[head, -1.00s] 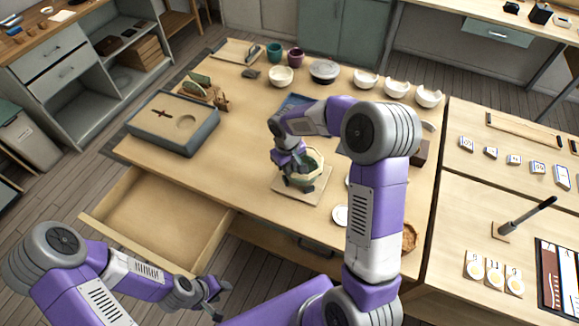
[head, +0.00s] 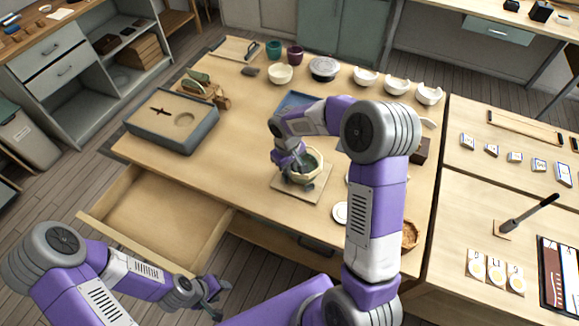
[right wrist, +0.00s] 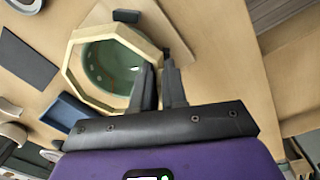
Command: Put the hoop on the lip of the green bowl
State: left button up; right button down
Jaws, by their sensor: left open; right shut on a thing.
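The hoop is a pale eight-sided ring (right wrist: 81,86) in the right wrist view; it also shows in the head view (head: 318,174). The green bowl (right wrist: 110,67) shows inside the ring, its interior visible through the opening; it also shows in the head view (head: 311,162). My right gripper (right wrist: 160,72) is shut on the hoop's near side, at the bowl. I cannot tell whether the hoop touches the lip all round. My left gripper (head: 213,298) is open and empty, low at the front, away from the bowl.
The bowl stands on a square wooden board (head: 291,191) on the table. An open drawer (head: 150,215) juts out at the front left. A grey tray box (head: 172,135) lies to the left. Several white bowls (head: 397,84) stand along the back. The table's middle left is clear.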

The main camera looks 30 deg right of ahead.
jog(key=shift+f+b, duration=0.8)
jog(key=shift+f, duration=0.2)
dwell(1.8)
jog(key=c, duration=0.6)
grip_release()
jog(key=shift+r, duration=0.15)
dwell(0.3)
jog(key=shift+r+p, duration=2.3)
jog(key=shift+r, duration=0.65)
jog(key=shift+f, duration=0.1)
